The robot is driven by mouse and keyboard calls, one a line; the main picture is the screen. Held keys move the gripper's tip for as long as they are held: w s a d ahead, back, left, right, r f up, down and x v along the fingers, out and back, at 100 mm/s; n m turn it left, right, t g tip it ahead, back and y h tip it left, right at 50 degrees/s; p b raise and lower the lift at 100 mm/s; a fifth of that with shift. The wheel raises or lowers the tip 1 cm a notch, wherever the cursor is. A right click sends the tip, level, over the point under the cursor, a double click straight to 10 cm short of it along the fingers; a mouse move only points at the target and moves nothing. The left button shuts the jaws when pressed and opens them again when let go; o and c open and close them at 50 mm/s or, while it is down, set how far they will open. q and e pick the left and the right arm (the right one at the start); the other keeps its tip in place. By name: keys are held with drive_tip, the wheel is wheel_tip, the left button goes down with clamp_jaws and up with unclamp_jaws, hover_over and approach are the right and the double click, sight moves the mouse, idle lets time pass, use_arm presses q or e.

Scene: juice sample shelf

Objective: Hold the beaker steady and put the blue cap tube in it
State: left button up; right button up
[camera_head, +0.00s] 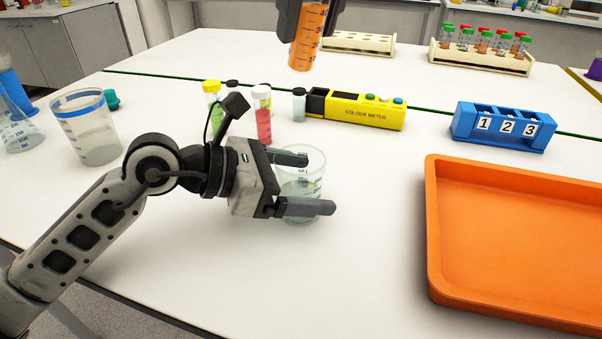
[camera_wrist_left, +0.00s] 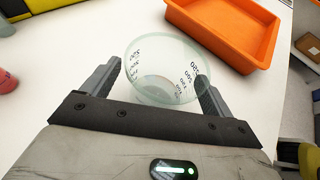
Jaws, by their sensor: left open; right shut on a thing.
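A clear glass beaker (camera_head: 303,180) with dark markings stands upright on the white table. My left gripper (camera_head: 318,183) is open around it, one finger on each side. In the left wrist view the beaker (camera_wrist_left: 165,75) sits between the two spread fingers, and it looks empty. My right gripper (camera_head: 312,8), at the top edge of the head view, is shut on a tube with orange liquid (camera_head: 308,42). The tube hangs upright, above and behind the beaker. Its cap is hidden, so I cannot see the cap's colour.
A yellow colour meter (camera_head: 360,111) and small vials, one with red liquid (camera_head: 263,122), stand behind the beaker. An orange tray (camera_head: 520,230) is at right, a blue numbered block (camera_head: 503,128) behind it. A larger beaker (camera_head: 88,130) stands left. Tube racks (camera_head: 480,60) are at the back.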

use_arm(q)
drive_tip(key=shift+c, duration=0.3)
drive_tip(key=c, duration=1.1)
use_arm(e)
wheel_tip(320, 180, down, 13)
idle(0.5)
drive_tip(key=shift+r, duration=0.1)
drive_tip(key=o, duration=1.1)
drive_tip(key=shift+r, duration=0.1)
drive_tip(key=v, duration=1.1)
drive_tip(key=shift+s+r, duration=0.15)
drive_tip(key=shift+r, duration=0.25)
